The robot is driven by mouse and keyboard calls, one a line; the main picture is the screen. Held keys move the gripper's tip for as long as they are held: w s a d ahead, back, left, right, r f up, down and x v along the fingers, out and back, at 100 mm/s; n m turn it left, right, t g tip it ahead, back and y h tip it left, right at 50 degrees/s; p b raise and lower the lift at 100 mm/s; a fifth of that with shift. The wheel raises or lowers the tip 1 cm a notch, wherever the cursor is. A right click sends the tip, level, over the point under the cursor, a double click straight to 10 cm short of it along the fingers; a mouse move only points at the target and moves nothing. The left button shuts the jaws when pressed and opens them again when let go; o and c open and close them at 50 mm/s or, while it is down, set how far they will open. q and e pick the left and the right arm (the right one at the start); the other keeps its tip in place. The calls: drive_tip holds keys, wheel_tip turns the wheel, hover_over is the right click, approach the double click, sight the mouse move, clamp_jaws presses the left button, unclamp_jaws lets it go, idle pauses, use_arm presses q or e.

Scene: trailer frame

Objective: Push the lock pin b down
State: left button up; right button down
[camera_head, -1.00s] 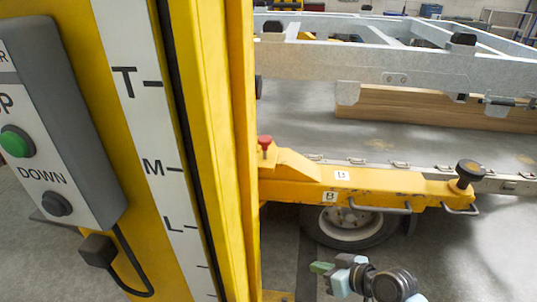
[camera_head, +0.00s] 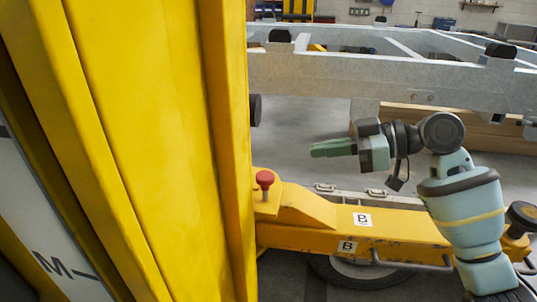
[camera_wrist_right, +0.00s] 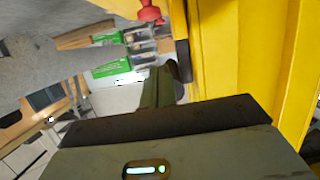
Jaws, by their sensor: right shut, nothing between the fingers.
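The lock pin b (camera_head: 265,179) is a red-capped pin standing upright on the left end of the yellow arm (camera_head: 405,229) marked B, beside the yellow column. My right gripper (camera_head: 315,150) is shut and empty, its green fingers pointing left. In the head view it appears above and to the right of the pin, apart from it. In the right wrist view a red knob (camera_wrist_right: 150,12) shows at the top edge, beyond the fingers (camera_wrist_right: 160,86). My left gripper is in neither view.
The yellow column (camera_head: 150,150) stands close to the pin's left. A grey trailer frame (camera_head: 370,80) crosses behind, with a wooden beam (camera_head: 465,128) below it. A black knob (camera_head: 522,214) is at the arm's right end, partly behind my right arm.

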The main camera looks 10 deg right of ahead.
drive_tip(key=shift+r, duration=0.45)
drive_tip(key=shift+a, duration=0.1)
drive_tip(key=p, duration=0.1)
hover_over(265, 182)
drive_tip(key=d, duration=0.2)
wheel_tip(265, 182, down, 3)
drive_tip(key=f, duration=0.4)
drive_tip(key=shift+w+d, duration=0.25)
